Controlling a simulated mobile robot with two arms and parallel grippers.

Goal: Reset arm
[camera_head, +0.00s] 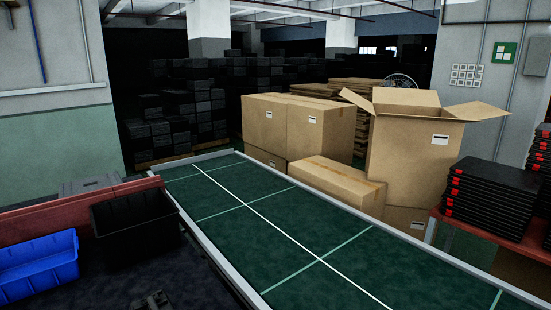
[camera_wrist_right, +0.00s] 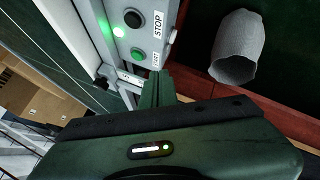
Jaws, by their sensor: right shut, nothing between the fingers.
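My right gripper (camera_wrist_right: 157,80) shows in the right wrist view with its narrow dark green fingers together and nothing between them. Its tips are close to a grey control box (camera_wrist_right: 148,22) in that picture. The box has a STOP label, a second label by a green button (camera_wrist_right: 137,54), a black button (camera_wrist_right: 133,18) and a lit green lamp (camera_wrist_right: 120,31). Whether the fingertips touch the box I cannot tell. My left gripper is not clearly seen in either view.
A green conveyor (camera_head: 255,205) runs across the head view. A blue bin (camera_head: 38,268) and black bin (camera_head: 135,225) stand left. Cardboard boxes (camera_head: 315,125) and stacked black cases (camera_head: 490,195) stand beyond. A grey hollow object (camera_wrist_right: 237,48) lies right in the wrist view.

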